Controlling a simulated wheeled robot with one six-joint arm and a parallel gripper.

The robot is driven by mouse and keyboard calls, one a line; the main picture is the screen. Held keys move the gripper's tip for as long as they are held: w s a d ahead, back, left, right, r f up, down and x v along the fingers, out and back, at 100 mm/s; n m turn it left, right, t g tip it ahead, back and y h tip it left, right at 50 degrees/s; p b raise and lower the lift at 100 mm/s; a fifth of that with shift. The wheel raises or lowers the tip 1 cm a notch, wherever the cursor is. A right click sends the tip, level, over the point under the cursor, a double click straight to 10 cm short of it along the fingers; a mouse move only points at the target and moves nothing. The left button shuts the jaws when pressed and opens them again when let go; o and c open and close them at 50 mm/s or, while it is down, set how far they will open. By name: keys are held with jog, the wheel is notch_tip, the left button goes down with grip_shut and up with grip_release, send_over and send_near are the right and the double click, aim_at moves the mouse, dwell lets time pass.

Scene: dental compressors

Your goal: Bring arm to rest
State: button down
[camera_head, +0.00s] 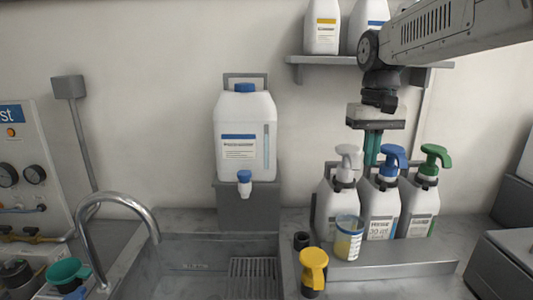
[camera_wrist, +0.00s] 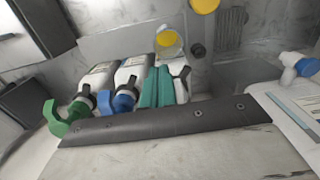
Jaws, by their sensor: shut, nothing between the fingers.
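My arm (camera_head: 450,35) reaches in from the upper right in the head view. My gripper (camera_head: 371,160) points down with its teal fingers together and nothing between them. In the wrist view the closed teal fingers (camera_wrist: 157,88) show beside the bottles. The pump bottles have a white pump (camera_head: 347,160), a blue pump (camera_head: 393,158) and a green pump (camera_head: 435,155).
A measuring cup (camera_head: 347,240) and a yellow-topped item (camera_head: 313,268) stand in front of the bottles. A shelf (camera_head: 330,60) with white containers is above. A large white canister (camera_head: 245,140), a sink (camera_head: 190,265) and a curved faucet (camera_head: 115,200) are to the left.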

jog(key=s+d+f, duration=0.1)
jog(key=s+f, duration=0.2)
jog(key=s, duration=0.6)
jog(key=s+d+f+t, duration=0.1)
jog(key=s+f, duration=0.3)
jog(key=s, duration=0.5)
jog(key=s+d+f, duration=0.1)
jog(key=s+f, duration=0.2)
jog(key=s, duration=0.7)
jog(key=shift+f+t, duration=0.25)
jog(key=shift+t, duration=0.15)
jog(key=shift+s+d, duration=0.1)
